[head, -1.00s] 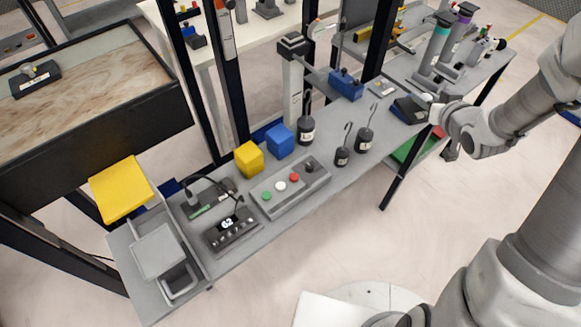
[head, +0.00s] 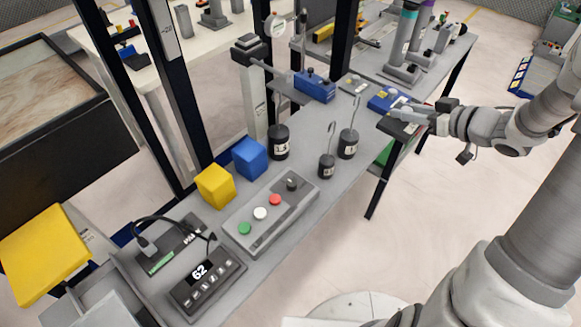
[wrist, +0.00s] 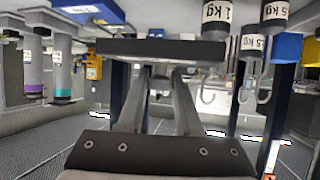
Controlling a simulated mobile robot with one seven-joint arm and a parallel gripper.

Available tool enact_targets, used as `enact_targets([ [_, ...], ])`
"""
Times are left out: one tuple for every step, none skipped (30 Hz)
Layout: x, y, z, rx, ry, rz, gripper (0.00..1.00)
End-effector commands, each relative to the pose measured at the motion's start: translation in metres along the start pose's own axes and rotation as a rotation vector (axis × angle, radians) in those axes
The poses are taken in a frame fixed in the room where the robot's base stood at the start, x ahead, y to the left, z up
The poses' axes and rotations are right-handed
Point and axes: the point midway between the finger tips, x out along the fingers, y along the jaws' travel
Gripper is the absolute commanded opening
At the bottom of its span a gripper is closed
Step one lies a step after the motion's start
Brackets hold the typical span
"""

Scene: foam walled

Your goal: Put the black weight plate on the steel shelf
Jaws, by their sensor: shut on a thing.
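My gripper (head: 412,117) is at the front edge of the grey bench, right of the hanging-hook weights. It is shut on the black weight plate (head: 397,127), a flat dark slab. In the wrist view the plate (wrist: 150,49) spans the fingertips edge-on. The plate appears to overlap the bench's front edge in the head view; I cannot tell whether it touches the top. The grey, steel-looking bench top (head: 345,185) runs from lower left to upper right. I cannot tell which surface is the steel shelf.
A blue box (head: 388,99) lies just behind the plate. Black hooked weights (head: 347,144) stand to the left, with a button panel (head: 272,212), blue cube (head: 250,157) and yellow cube (head: 215,186) farther left. Dark uprights rise behind the bench.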

Motion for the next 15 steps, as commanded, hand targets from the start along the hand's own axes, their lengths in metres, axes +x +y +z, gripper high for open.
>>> enact_targets([
  [-0.001, 0.001, -0.001, -0.003, 0.005, 0.000, 0.00],
  [-0.001, 0.001, -0.002, -0.004, 0.005, -0.001, 0.00],
  [-0.001, 0.001, -0.002, -0.004, 0.005, -0.002, 0.00],
  [-0.001, 0.001, -0.002, -0.004, 0.005, -0.002, 0.00],
  [0.001, 0.001, -0.001, -0.004, 0.005, -0.002, 0.00],
  [0.003, 0.001, -0.001, -0.004, 0.005, -0.003, 0.00],
  [0.006, 0.001, 0.000, -0.005, 0.005, -0.003, 0.00],
  [0.010, 0.001, 0.000, -0.005, 0.005, -0.004, 0.00],
  [0.016, 0.002, 0.002, -0.005, 0.005, -0.004, 0.00],
  [0.022, 0.002, 0.003, -0.005, 0.005, -0.004, 0.00],
  [0.029, 0.002, 0.004, -0.005, 0.005, -0.006, 0.00],
  [0.038, 0.004, 0.004, -0.005, 0.005, -0.006, 0.00],
  [0.045, 0.005, 0.005, -0.005, 0.005, -0.005, 0.00],
  [0.052, 0.005, 0.006, -0.005, 0.005, -0.006, 0.00],
  [0.062, 0.006, 0.007, -0.005, 0.006, -0.006, 0.00],
])
